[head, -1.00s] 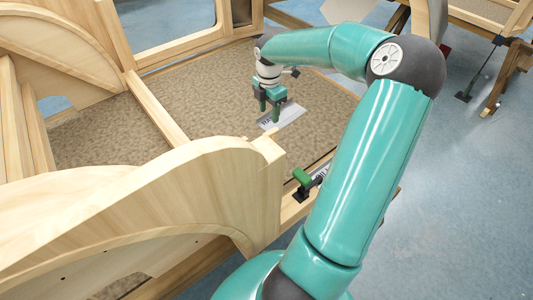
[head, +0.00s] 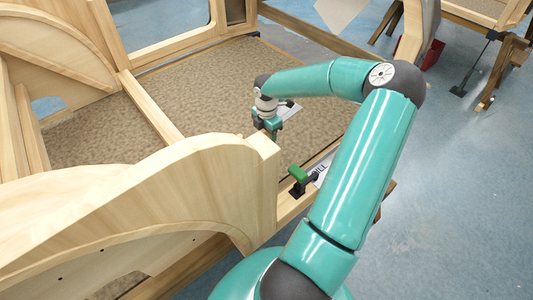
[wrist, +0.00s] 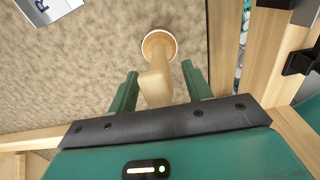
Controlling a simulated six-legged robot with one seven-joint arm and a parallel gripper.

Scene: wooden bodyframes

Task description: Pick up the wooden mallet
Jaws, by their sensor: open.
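My gripper (wrist: 159,70) is open, with one green finger on each side of the mallet in this view. I cannot tell whether the fingers touch it or how deep it lies between them. In the head view my gripper (head: 269,130) is low, just behind the notched corner of the curved wooden panel. The mallet is hidden in that view.
The curved wooden panel (head: 170,185) stands close in front of my gripper. A green-handled clamp (head: 298,173) sits on the frame's edge rail. Printed sheets lie nearby, one at the upper left of the wrist view (wrist: 48,10). Open carpet (head: 200,85) lies beyond.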

